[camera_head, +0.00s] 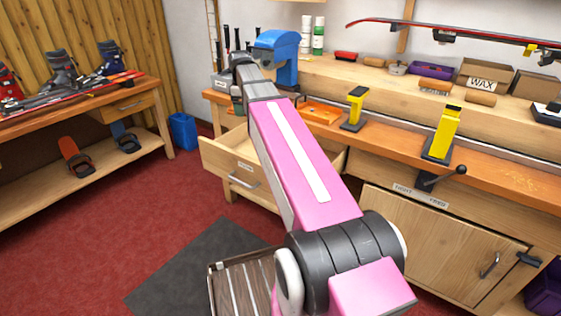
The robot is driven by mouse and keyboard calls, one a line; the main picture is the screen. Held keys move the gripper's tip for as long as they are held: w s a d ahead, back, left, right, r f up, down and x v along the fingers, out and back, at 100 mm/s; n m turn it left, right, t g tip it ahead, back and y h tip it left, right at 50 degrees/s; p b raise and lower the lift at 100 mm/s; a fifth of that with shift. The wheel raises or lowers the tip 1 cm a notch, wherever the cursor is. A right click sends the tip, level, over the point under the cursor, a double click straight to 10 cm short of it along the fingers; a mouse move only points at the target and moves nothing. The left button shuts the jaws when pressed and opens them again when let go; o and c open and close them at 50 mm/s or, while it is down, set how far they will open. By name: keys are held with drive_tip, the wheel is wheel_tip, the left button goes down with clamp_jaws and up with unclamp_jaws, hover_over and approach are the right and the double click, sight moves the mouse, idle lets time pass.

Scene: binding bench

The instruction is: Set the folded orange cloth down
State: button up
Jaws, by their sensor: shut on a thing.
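My pink arm reaches from the lower right up to the back left, over an open drawer in the bench. My gripper (237,93) is at the arm's far end, small and partly hidden, near the bench's left end. It is shut, but its fingertips and the folded orange cloth in it cannot be made out clearly. A flat orange item (320,111) lies on the bench top right of the arm; I cannot tell what it is.
The open drawer (226,167) juts out beneath my arm. A blue machine (285,62) stands behind the wrist. Yellow-topped vises (356,104) (441,134) stand along the bench (395,141). Brushes and a wax box (485,79) line the raised shelf. Red floor is open at left.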

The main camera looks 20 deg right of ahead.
drive_tip(key=shift+w+d+f+n, duration=0.1)
drive_tip(key=shift+w+f+n, duration=0.4)
drive_tip(key=shift+f+n, duration=2.5)
drive_tip(key=shift+w+d+f+n, duration=0.1)
drive_tip(key=shift+w+f+n, duration=0.35)
drive_tip(key=shift+f+n, duration=2.55)
drive_tip(key=shift+w+d+f+n, duration=0.1)
drive_tip(key=shift+w+f+n, duration=0.7)
drive_tip(key=shift+f, duration=4)
drive_tip(key=shift+s+f+n, duration=0.15)
drive_tip(key=shift+s+n, duration=0.15)
drive_tip(key=o, duration=0.9)
wheel_tip(320, 180, up, 12)
drive_tip(key=shift+r, duration=0.2)
